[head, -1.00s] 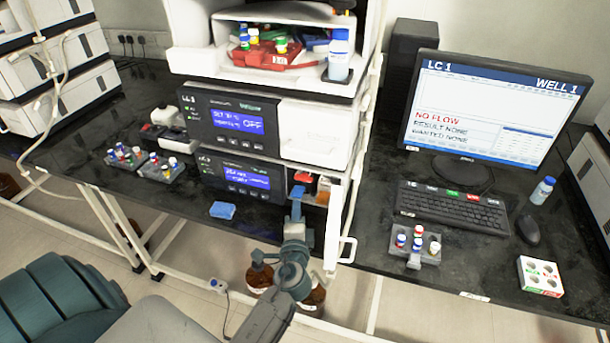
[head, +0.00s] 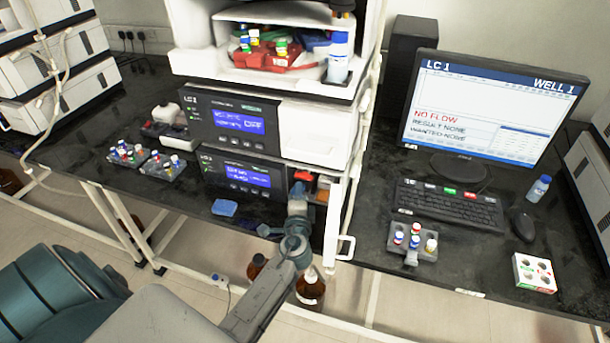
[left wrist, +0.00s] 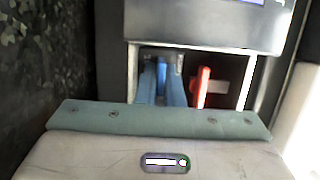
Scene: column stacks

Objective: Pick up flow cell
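My left gripper (head: 297,190) reaches into the small open bay at the lower right of the instrument stack. In the left wrist view its two blue fingers (left wrist: 161,85) point into this bay, side by side with a narrow gap. I cannot tell whether anything is between them. A red upright part (left wrist: 202,88) stands just to the right of the fingers, apart from them. In the head view, red (head: 303,176) and orange (head: 323,182) parts show in the bay. I cannot make out for certain which part is the flow cell. My right gripper is out of view.
A white panel (head: 334,222) stands open at the bay's right side. A blue block (head: 224,208) lies on the bench left of my gripper. Vial racks (head: 170,168) stand farther left, and another (head: 412,240) stands right of the panel. Brown bottles (head: 310,290) are below the bench.

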